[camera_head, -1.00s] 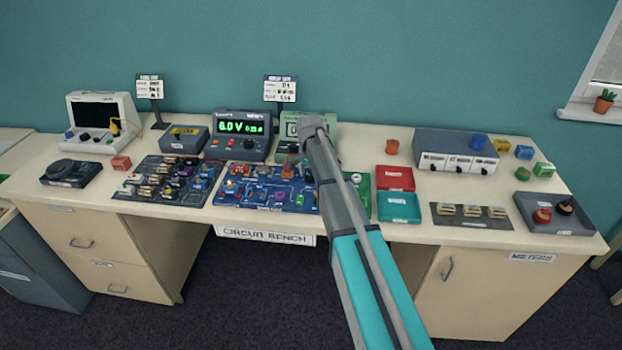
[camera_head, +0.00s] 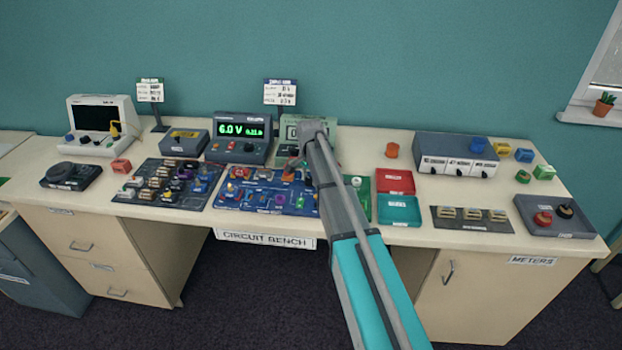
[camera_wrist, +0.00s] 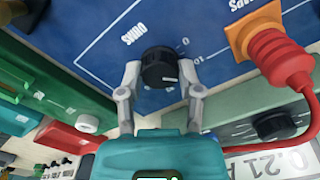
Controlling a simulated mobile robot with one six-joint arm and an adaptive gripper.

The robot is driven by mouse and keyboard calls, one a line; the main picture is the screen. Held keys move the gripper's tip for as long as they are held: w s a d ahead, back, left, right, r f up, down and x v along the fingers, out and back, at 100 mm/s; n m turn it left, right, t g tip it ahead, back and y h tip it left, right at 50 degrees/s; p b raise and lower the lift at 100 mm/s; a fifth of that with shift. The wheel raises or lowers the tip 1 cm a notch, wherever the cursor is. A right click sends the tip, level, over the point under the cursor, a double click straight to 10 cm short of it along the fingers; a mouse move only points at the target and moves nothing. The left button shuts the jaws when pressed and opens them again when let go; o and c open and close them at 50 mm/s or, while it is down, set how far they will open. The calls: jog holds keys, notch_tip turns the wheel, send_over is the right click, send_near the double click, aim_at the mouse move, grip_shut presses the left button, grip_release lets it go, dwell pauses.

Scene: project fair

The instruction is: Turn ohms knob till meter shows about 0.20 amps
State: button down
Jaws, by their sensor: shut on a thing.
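The black ohms knob (camera_wrist: 158,62) sits on the blue circuit board in the wrist view, with a white pointer line and the upside-down OHMS label beside it. My gripper (camera_wrist: 160,76) is shut on the knob, one finger on each side. The meter display (camera_wrist: 265,164) at the lower right of the wrist view reads 0.21 A, tilted and partly cut off. In the head view the pale green meter (camera_head: 289,132) is partly behind my arm, which hides most of its reading. My fingertips and the knob are hidden there.
A red plug (camera_wrist: 280,55) with a red lead stands on an orange block right of the knob. The power supply (camera_head: 241,150) shows 6.0 V. A component board (camera_head: 168,183), red tray (camera_head: 395,171) and teal tray (camera_head: 420,217) share the bench.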

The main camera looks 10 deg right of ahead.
jog(key=shift+m, duration=0.9)
jog(key=shift+c, duration=1.3)
grip_release()
